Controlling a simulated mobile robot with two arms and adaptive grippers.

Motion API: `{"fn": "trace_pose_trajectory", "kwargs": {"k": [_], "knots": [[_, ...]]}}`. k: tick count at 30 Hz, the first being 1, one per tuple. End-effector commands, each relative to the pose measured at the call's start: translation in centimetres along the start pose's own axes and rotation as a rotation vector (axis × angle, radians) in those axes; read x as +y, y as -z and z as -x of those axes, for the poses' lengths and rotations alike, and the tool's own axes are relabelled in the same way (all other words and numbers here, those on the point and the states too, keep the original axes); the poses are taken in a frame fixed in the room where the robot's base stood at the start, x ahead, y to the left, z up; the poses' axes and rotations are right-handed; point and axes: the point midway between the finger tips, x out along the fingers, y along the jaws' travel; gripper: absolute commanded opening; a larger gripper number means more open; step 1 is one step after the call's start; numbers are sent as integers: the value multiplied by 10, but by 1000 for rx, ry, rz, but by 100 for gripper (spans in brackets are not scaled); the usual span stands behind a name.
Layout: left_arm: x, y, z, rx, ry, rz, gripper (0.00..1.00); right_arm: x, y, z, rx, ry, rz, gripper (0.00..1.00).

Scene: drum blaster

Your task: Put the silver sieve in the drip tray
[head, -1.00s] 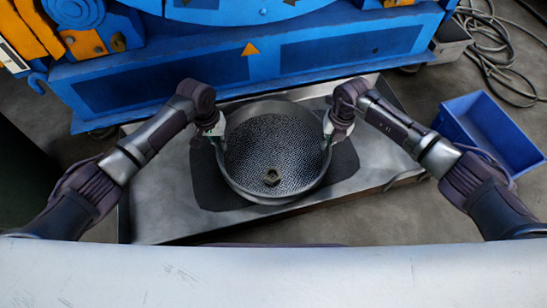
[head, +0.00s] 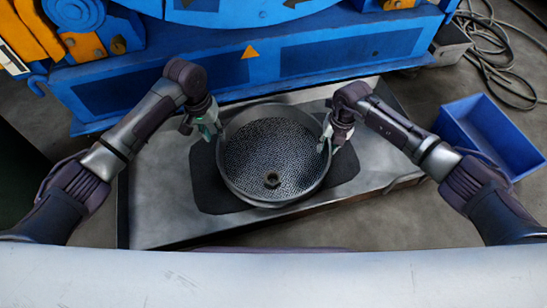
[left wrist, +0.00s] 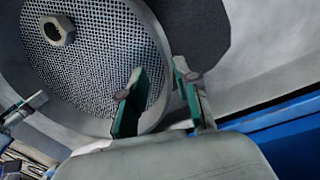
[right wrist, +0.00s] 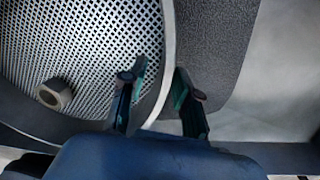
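The silver sieve (head: 268,145) is a round pan with a perforated mesh floor; a hex nut (head: 271,180) shows on its mesh.
A blue machine (head: 250,70) stands behind the tray. A blue crate (head: 490,135) is on the floor at the right, with coiled cables (head: 500,50) farther back. A pale surface (head: 270,275) crosses the front. The tray's right part is bare.

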Motion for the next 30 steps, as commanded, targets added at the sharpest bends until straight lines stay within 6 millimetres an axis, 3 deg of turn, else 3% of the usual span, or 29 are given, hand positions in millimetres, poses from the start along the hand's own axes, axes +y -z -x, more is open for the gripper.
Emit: {"fn": "trace_pose_trajectory", "kwargs": {"k": [6, 13, 24, 30], "knots": [[0, 1, 37, 2, 0, 1, 31, 0, 0, 0, 0, 0, 0, 31], [0, 0, 50, 0, 1, 1, 31, 0, -1, 7, -3, -1, 0, 31], [0, 0, 49, 0, 1, 1, 31, 0, -2, 80, -5, 0, 1, 31], [0, 0, 49, 0, 1, 1, 31, 0, -1, 110, -2, -1, 0, 31]]}}
